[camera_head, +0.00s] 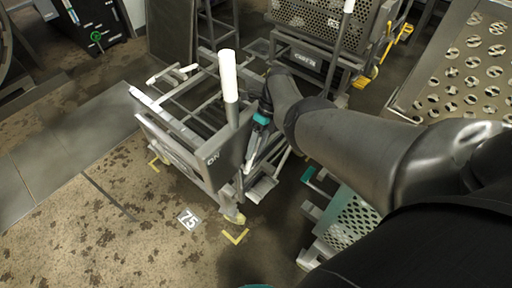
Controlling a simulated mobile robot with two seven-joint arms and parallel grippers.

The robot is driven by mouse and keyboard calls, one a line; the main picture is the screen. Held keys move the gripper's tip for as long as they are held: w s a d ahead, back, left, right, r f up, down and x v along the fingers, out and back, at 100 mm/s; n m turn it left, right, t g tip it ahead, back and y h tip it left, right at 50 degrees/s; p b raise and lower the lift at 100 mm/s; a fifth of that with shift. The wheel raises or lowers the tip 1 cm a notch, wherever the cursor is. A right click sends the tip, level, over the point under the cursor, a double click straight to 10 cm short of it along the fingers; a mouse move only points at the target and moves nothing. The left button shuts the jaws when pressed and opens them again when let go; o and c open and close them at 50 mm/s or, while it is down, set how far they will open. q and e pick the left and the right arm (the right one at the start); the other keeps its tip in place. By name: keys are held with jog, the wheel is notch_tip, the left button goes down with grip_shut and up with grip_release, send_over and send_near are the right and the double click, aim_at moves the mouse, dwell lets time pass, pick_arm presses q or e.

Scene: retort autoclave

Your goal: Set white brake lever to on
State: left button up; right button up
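The white brake lever (229,76) stands nearly upright at the near right corner of a grey metal cart (182,150). A plate below the lever carries an "ON" label (212,159). My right gripper (252,157) hangs just right of the lever's base, beside the cart's corner, with its fingers pointing down. I cannot tell whether it touches the cart. My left gripper is out of view.
A floor plate marked 75 (188,219) and yellow corner marks (236,237) lie in front of the cart. A perforated basket (312,20) on another cart stands behind. A perforated metal table (470,62) is at the upper right. The floor at left is clear.

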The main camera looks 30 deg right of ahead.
grip_shut()
dwell(1.2)
